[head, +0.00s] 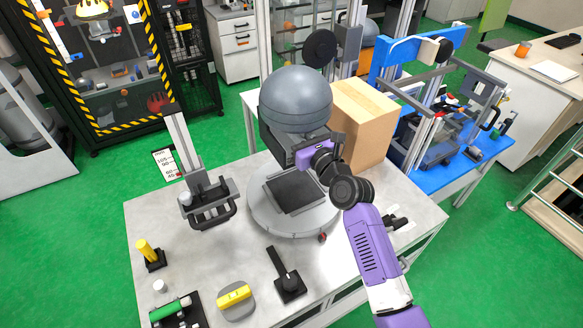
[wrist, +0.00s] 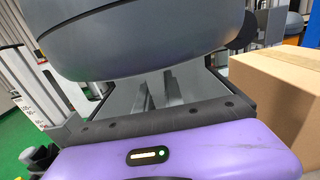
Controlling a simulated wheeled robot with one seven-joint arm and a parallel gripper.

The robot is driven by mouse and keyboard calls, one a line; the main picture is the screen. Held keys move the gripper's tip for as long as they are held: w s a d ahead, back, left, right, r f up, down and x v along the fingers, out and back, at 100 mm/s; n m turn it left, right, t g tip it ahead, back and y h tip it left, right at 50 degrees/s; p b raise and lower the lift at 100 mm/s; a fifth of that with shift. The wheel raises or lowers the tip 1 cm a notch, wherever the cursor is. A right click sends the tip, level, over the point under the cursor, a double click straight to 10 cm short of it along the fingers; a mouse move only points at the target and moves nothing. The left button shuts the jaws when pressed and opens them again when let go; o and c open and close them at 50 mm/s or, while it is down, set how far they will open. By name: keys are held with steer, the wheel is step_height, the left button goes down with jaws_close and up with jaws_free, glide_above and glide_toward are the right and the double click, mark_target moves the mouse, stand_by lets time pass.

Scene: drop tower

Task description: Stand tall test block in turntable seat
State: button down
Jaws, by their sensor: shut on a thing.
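A big grey rounded body with bands (head: 296,103), which I take to be the tall test block, is at my gripper (head: 290,150), raised above the table. In the wrist view its curved underside (wrist: 150,45) fills the top, over the jaws of my gripper (wrist: 158,90). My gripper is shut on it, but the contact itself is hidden. Below stands the round grey turntable (head: 262,218) with a dark square seat (head: 296,190) in its middle. The seat's visible part looks empty; its far edge is partly covered by my gripper.
A cardboard box (head: 365,120) stands close behind and right of my gripper. A grey post with a black handle (head: 210,205) is left of the turntable. A black lever (head: 288,283), yellow knob (head: 233,296), green cylinder (head: 170,310) and yellow peg (head: 150,252) are on the front table.

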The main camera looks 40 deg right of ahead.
step_height(320, 180, down, 19)
steer(key=b, duration=1.2)
steer(key=shift+f+b, duration=0.1)
steer(key=shift+b, duration=0.2)
steer(key=shift+f, duration=0.2)
steer(key=c, duration=1.5)
jaws_free()
steer(key=shift+f, duration=0.15)
steer(key=shift+o, duration=0.2)
steer(key=shift+r, duration=0.2)
steer(key=v, duration=1.2)
steer(key=shift+b, duration=0.4)
